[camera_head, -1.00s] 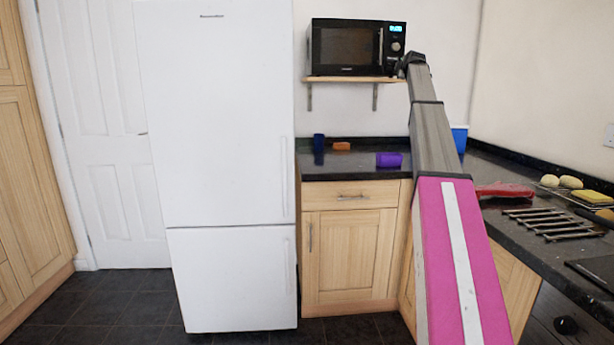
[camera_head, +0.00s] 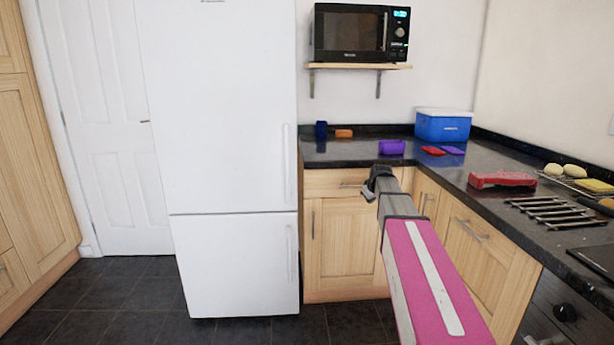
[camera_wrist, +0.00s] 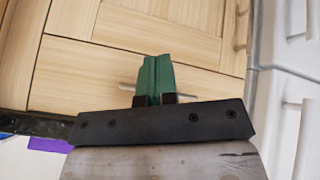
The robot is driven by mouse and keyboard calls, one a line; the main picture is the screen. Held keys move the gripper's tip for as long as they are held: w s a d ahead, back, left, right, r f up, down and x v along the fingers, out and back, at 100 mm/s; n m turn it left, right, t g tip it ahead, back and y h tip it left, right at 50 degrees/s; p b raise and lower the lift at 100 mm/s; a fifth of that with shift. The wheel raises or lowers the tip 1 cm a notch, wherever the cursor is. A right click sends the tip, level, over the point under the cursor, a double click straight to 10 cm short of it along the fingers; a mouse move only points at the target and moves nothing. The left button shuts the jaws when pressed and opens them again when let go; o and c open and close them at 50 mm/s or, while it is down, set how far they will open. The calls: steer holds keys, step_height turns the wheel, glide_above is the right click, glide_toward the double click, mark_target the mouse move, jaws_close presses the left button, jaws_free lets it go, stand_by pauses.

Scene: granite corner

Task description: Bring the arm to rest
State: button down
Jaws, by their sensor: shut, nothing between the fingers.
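My gripper (camera_wrist: 154,78) shows in the wrist view with its two green fingers pressed together and nothing between them. Behind the fingers are a wooden cabinet front and a drawer handle. In the head view my gripper (camera_head: 372,178) is at the end of my pink and grey arm, in front of the wooden base cabinet (camera_head: 350,255) and just below the counter edge. Its fingers are too small to make out there.
A black microwave (camera_head: 359,33) stands on a wall shelf (camera_head: 350,66). A white fridge (camera_head: 225,120) is at left. The dark counter (camera_head: 440,167) holds a blue box (camera_head: 443,126), a purple object (camera_head: 391,147), a red object (camera_head: 502,180) and a metal rack (camera_head: 556,212). The floor before the cabinet is clear.

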steer(key=s+a+f+m+g, duration=0.2)
steer(key=s+f, duration=0.5)
steer(key=s, duration=0.5)
steer(key=s+a+f+m+g, duration=0.2)
steer(key=s+f, duration=0.5)
steer(key=s, duration=0.4)
steer(key=s+a+f+m+g, duration=0.2)
steer(key=s+f, duration=0.5)
steer(key=s, duration=0.5)
steer(key=shift+s+a+f+g+h, duration=0.2)
steer(key=shift+s+a+g+h, duration=0.15)
steer(key=shift+a, duration=0.45)
